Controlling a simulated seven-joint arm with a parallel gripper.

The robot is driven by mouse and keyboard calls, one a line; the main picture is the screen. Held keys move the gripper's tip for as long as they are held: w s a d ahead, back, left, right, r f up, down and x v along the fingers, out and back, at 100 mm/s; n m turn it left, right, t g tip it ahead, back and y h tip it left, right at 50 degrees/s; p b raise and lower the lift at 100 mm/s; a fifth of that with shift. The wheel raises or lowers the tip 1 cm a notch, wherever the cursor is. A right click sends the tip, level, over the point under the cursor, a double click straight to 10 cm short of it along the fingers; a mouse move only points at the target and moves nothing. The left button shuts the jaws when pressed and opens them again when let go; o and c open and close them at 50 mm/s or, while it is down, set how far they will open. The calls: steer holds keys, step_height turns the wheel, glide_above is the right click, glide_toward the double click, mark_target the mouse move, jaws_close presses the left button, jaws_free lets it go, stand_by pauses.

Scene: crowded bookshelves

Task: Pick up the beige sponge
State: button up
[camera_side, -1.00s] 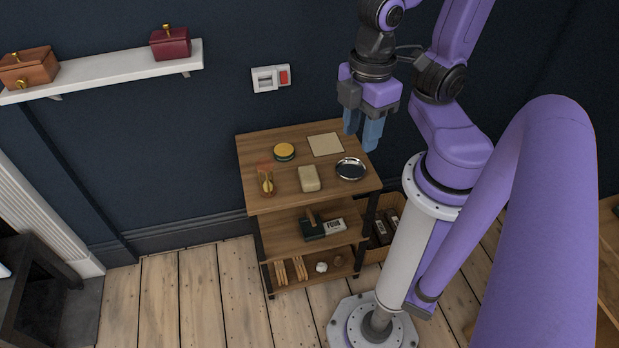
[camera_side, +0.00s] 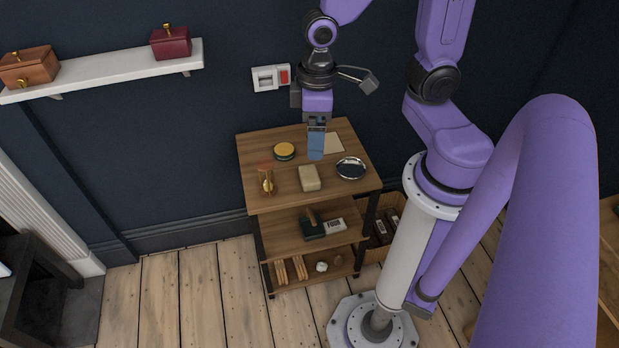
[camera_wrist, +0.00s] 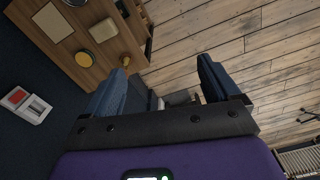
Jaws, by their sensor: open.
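The beige sponge (camera_side: 309,178) lies flat on the wooden shelf unit's top (camera_side: 287,197), near the middle. It also shows at the upper left of the wrist view (camera_wrist: 103,30), outside the span of the fingers. My gripper (camera_side: 316,152) has blue fingers pointing down, above the back part of the top, behind the sponge and apart from it. In the wrist view the two fingers (camera_wrist: 160,82) are spread with nothing held between them. In the side view one finger hides the other.
Around the sponge are a dark round dish (camera_side: 351,168), an hourglass-like item (camera_side: 267,183), a yellow-topped round tin (camera_side: 284,151) and a pale square sheet (camera_side: 334,143). Lower shelves hold a FOUR-like lettered box (camera_side: 334,226) and other items. A wall switch (camera_side: 270,78) is behind.

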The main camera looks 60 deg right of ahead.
steer(key=w+d+f+m, duration=0.7)
steer(key=w+m, duration=0.1)
steer(key=w, duration=0.1)
steer(key=m, duration=0.8)
glide_above(309, 172)
steer(key=f, duration=2)
steer(key=shift+s+f, duration=0.15)
steer(key=shift+s, duration=0.15)
steer(key=shift+w+a+f, duration=0.1)
steer(key=shift+w+f, duration=0.05)
steer(key=shift+f, duration=1.25)
steer(key=shift+w+f, duration=0.15)
steer(key=shift+f, duration=1.2)
steer(key=c, duration=1)
steer(key=shift+r, duration=0.15)
steer(key=shift+c, duration=0.2)
step_height(309, 172, up, 10)
steer(key=shift+f, duration=0.15)
